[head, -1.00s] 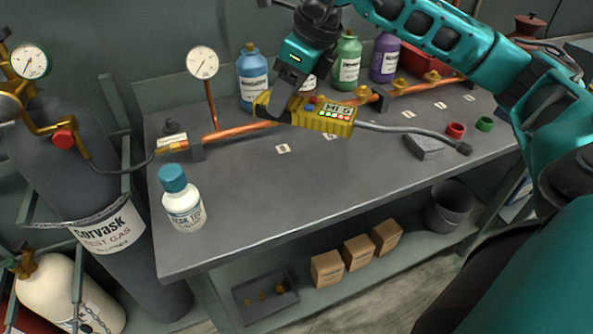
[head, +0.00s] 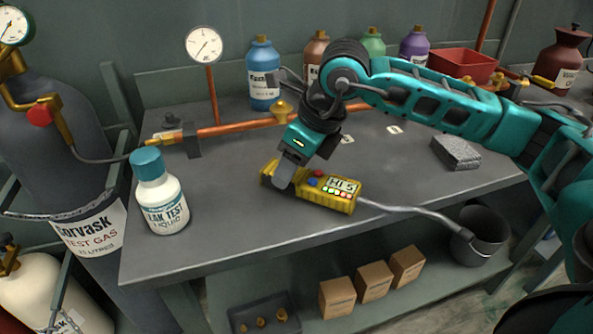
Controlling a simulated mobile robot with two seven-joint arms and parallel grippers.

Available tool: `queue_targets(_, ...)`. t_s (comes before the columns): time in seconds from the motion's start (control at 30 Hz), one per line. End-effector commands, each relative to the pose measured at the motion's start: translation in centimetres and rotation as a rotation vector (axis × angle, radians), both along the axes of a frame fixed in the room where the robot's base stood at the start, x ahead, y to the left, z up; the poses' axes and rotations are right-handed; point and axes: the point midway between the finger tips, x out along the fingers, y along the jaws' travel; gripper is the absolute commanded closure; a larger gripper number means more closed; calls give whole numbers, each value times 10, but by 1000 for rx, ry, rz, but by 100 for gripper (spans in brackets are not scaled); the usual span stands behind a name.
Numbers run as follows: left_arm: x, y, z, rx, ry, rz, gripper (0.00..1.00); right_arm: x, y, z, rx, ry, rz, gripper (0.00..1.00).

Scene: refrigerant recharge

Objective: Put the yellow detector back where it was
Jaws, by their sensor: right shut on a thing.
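The yellow detector (head: 335,196) has a small display, coloured buttons and a grey bendy probe (head: 425,215) pointing right. My right gripper (head: 283,180) is shut on the detector's left end. The detector is low over the front part of the grey bench (head: 225,225); I cannot tell whether it touches the top. The probe's tip reaches out past the bench's front edge, above the dark bucket in the picture. My left gripper is not in view.
A leak test liquid bottle (head: 160,195) stands at the bench's front left. A copper pipe (head: 240,127) with a gauge (head: 203,45) runs behind. A grey block (head: 455,152) lies at right. Coloured bottles and a red tray (head: 462,66) stand at the back.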

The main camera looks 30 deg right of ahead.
Motion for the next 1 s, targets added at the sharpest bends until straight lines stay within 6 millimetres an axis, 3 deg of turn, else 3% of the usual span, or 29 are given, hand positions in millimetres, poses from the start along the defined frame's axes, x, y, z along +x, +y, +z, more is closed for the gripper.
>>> queue_targets(0.37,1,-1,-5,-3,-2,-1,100,0,1,-6,1,-3,0,74)
queue_targets(0.4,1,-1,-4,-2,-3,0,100,0,1,-5,1,-1,0,44)
queue_targets(0.63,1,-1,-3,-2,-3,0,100,0,1,-5,1,-1,0,22)
queue_targets(1.0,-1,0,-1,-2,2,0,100,-1,0,3,0,-4,-1,22)
